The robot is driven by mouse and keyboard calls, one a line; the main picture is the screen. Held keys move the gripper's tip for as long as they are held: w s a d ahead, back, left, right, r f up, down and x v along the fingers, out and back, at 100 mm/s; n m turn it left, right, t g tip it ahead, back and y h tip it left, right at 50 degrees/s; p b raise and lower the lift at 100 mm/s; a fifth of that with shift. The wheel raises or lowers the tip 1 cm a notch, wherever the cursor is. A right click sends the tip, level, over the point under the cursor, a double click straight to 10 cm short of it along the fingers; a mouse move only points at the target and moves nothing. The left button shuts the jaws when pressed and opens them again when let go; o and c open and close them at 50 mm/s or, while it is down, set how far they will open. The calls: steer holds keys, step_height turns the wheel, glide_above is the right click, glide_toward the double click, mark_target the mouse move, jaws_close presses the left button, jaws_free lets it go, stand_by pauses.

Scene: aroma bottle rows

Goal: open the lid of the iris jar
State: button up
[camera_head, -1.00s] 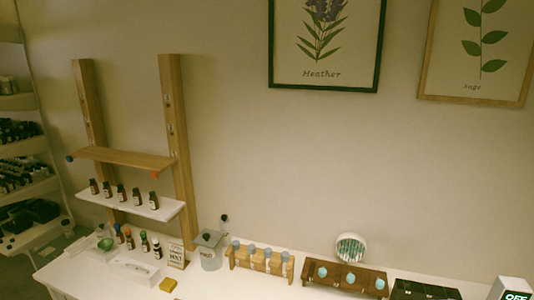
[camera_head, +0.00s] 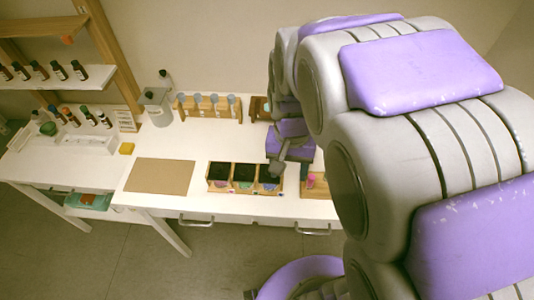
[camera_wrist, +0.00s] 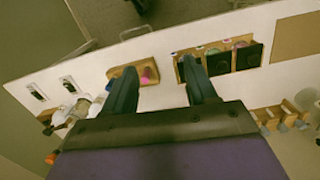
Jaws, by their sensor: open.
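A wooden tray (camera_head: 231,188) on the white table holds a row of three dark square-topped containers, with a left one (camera_head: 219,171), a middle one (camera_head: 244,173) and a right one (camera_head: 268,176). Small coloured patches show on their fronts, but I cannot read any name, so I cannot tell which is the iris jar. My gripper (camera_head: 289,170) is at the right end of this row, and its height above the table is unclear. In the wrist view my gripper (camera_wrist: 159,68) has its two fingers apart with nothing between them; one finger overlaps the end of the tray (camera_wrist: 178,68).
A small wooden holder with a pink item (camera_wrist: 148,75) lies near the other finger. A brown mat (camera_head: 160,176) lies left of the tray. A rack with blue-topped items (camera_head: 208,113) and a grey canister (camera_head: 155,107) stand behind. Shelves with bottles are at far left.

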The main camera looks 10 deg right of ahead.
steer(key=w+f+m+p, duration=0.2)
steer(key=w+m, duration=0.1)
steer(key=w, duration=1)
steer(key=shift+t, duration=0.4)
steer(key=f, duration=0.5)
steer(key=f+b, duration=0.1)
steer(key=f, duration=1.1)
steer(key=shift+w+a+f, duration=0.1)
steer(key=shift+w+a, duration=0.05)
steer(key=shift+a, duration=0.25)
jaws_close()
